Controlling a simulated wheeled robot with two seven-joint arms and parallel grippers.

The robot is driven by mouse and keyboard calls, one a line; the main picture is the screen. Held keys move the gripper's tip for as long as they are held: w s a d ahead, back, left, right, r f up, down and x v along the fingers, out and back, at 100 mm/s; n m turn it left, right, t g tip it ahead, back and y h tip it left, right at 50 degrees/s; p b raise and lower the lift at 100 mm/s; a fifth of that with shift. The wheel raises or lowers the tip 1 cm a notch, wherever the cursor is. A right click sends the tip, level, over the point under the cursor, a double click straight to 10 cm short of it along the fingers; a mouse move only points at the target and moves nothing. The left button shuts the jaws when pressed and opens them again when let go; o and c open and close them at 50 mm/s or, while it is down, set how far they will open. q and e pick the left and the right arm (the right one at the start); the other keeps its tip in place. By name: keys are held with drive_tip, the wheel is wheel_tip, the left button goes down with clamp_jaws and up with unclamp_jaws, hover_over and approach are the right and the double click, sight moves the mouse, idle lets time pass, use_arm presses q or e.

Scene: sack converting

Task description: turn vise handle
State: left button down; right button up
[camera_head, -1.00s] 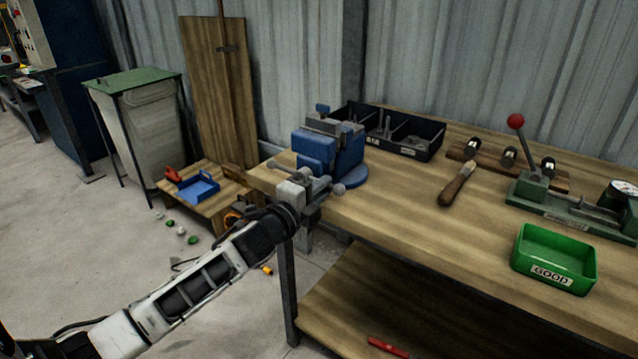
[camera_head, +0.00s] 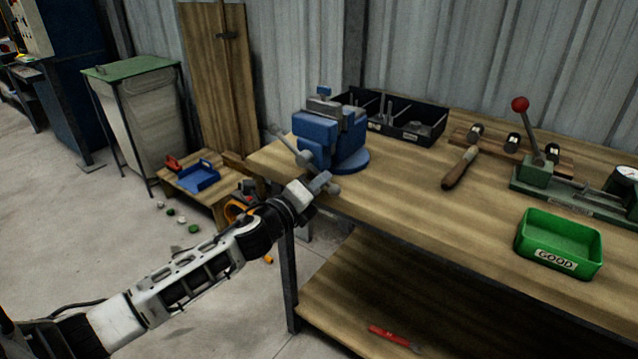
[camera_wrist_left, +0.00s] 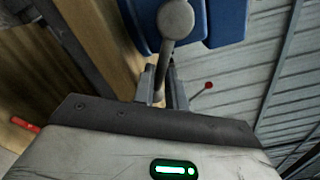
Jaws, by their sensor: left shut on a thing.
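The blue vise (camera_head: 330,138) stands on its round base at the left end of the workbench. Its grey bar handle (camera_head: 290,145) slants across the front of the vise, with the upper-left ball end raised and the other end low at the right. My left gripper (camera_head: 321,183) is at the lower end of the handle, shut on it. In the left wrist view, the handle (camera_wrist_left: 172,50) runs down from a round grey knob to between the two fingers (camera_wrist_left: 162,88). The fingers partly hide the bar there. My right gripper is not in view.
On the workbench (camera_head: 400,190) are a black divided tray (camera_head: 405,130), a wooden-handled tool (camera_head: 460,170), a green lever press (camera_head: 540,170) and a green GOOD bin (camera_head: 558,245). A low wooden stand with a blue tray (camera_head: 198,177) is at the left. Bare bench lies right of the vise.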

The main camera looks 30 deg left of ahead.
use_arm(q)
drive_tip(key=shift+f, duration=0.15)
drive_tip(key=c, duration=1.4)
unclamp_jaws()
drive_tip(key=shift+c, duration=0.2)
drive_tip(key=shift+s, duration=0.1)
drive_tip(key=s+a+b, duration=0.1)
drive_tip(key=s+a, duration=0.1)
drive_tip(key=s, duration=1.3)
drive_tip(key=shift+s+a+b, duration=0.3)
drive_tip(key=s+d+f+n+g+p, duration=0.1)
drive_tip(key=s+d+f+n+g, duration=0.2)
drive_tip(key=n, duration=0.9)
drive_tip(key=s+d+f+n+g+p, duration=0.1)
drive_tip(key=s+d+f+n+g, duration=0.3)
drive_tip(key=s+d+f+n, duration=0.5)
drive_tip(key=d+f+n, duration=0.2)
drive_tip(key=d+f, duration=0.2)
drive_tip(key=shift+s+d+f+n+h, duration=0.15)
drive_tip(key=shift+s+d+n+h, duration=0.15)
drive_tip(key=shift+d+n, duration=0.1)
